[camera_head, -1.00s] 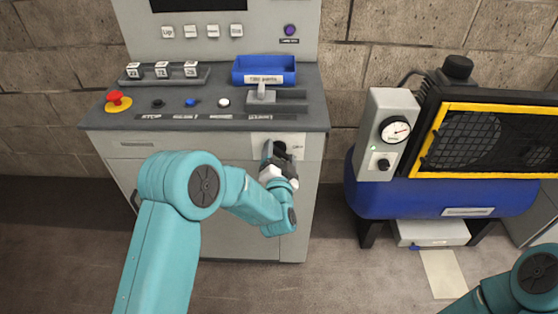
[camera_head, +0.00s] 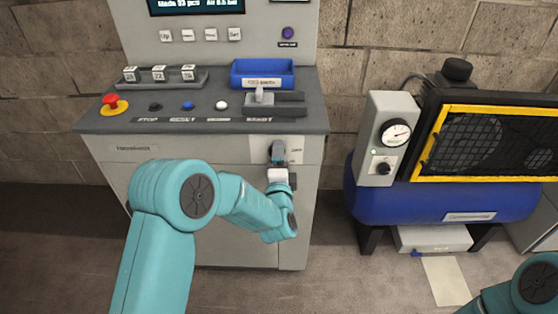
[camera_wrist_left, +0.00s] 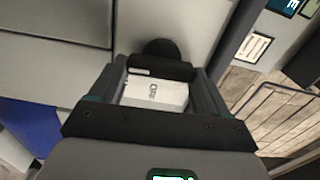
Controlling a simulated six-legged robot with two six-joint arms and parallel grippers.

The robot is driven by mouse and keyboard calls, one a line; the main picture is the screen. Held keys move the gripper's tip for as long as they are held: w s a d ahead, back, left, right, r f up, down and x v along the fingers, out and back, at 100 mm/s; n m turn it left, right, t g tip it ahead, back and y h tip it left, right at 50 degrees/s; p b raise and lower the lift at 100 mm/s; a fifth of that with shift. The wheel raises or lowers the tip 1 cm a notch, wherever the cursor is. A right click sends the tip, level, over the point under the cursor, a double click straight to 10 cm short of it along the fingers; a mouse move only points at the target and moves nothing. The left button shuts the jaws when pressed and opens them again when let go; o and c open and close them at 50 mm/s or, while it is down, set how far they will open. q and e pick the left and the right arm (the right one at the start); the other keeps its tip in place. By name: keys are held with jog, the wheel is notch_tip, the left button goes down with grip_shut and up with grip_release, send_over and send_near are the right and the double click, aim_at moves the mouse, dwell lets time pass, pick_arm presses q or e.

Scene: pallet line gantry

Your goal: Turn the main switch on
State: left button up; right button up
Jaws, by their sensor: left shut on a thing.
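The main switch sits on a pale plate (camera_head: 258,148) at the upper right of the cabinet front. Its dark round knob (camera_wrist_left: 160,47) shows in the left wrist view, just beyond the fingertips. My left gripper (camera_head: 279,153) is at the plate, shut on the switch handle (camera_wrist_left: 160,68), a dark bar between its fingers. In the head view the gripper covers most of the switch, so the handle's angle is hard to read. The display (camera_head: 195,5) above is lit with text. Of my right arm only a link shows at the lower right; its gripper is out of view.
The console top carries a red stop button (camera_head: 110,101), several small buttons, a lever (camera_head: 260,96) and a blue bin (camera_head: 263,83). A compressor with a blue tank (camera_head: 440,202) and gauge box (camera_head: 381,162) stands to the right, with a floor gap between.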

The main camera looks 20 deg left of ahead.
pick_arm(q)
jog(key=shift+m, duration=0.4)
jog(key=o, duration=1)
jog(key=b+v, duration=0.1)
jog(key=v, duration=1.5)
jog(key=shift+s, duration=0.15)
